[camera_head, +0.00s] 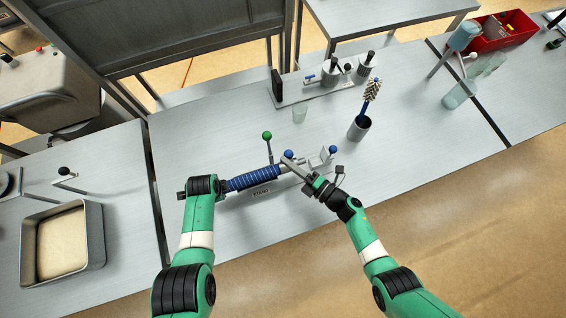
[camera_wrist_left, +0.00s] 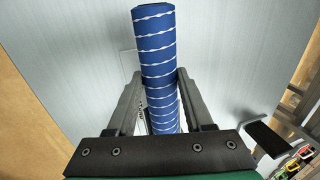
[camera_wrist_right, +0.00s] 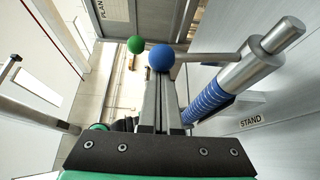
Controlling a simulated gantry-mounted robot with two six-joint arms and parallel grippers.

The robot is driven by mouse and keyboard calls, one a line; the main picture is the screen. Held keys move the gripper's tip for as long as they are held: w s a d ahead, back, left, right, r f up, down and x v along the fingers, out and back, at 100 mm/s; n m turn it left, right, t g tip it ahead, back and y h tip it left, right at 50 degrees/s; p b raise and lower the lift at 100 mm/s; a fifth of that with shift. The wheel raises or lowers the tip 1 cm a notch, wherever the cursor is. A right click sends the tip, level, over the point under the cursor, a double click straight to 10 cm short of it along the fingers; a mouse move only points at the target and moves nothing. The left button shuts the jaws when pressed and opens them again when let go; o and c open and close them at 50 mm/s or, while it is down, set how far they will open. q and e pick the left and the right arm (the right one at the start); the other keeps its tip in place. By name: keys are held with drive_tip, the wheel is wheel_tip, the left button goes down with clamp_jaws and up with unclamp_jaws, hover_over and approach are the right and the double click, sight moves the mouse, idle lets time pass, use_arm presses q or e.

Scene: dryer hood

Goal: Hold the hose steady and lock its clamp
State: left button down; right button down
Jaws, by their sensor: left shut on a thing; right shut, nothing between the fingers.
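A blue hose with white stripes (camera_head: 252,180) lies along a stand on the bench. My left gripper (camera_head: 224,187) is shut on the hose; in the left wrist view its fingers sit either side of the hose (camera_wrist_left: 158,60). A grey metal pipe end (camera_wrist_right: 262,58) with a collar joins the hose. A lever rod with a blue ball (camera_wrist_right: 160,57) reaches out from that collar. My right gripper (camera_wrist_right: 160,85) is shut and empty, its fingertips at the blue ball; I cannot tell whether they touch it. In the head view the ball (camera_head: 288,154) shows by those fingertips.
A green-ball lever (camera_head: 267,135) stands behind the hose, and another blue ball (camera_head: 333,149) stands to its right. A grey cup with a brush (camera_head: 359,128), a clear glass (camera_head: 299,114) and a metal fixture (camera_head: 322,82) stand farther back.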

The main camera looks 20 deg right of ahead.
use_arm(q)
drive_tip(key=shift+a, duration=0.1)
use_arm(e)
drive_tip(key=shift+d+r+m+t, duration=0.2)
drive_tip(key=shift+d+m+t, duration=0.25)
drive_tip(key=shift+d, duration=0.45)
drive_tip(key=shift+d+f, duration=0.2)
drive_tip(key=shift+d, duration=0.75)
drive_tip(key=shift+d+f, duration=0.2)
drive_tip(key=shift+d, duration=0.7)
drive_tip(key=shift+d+f, duration=0.2)
drive_tip(key=shift+d, duration=0.75)
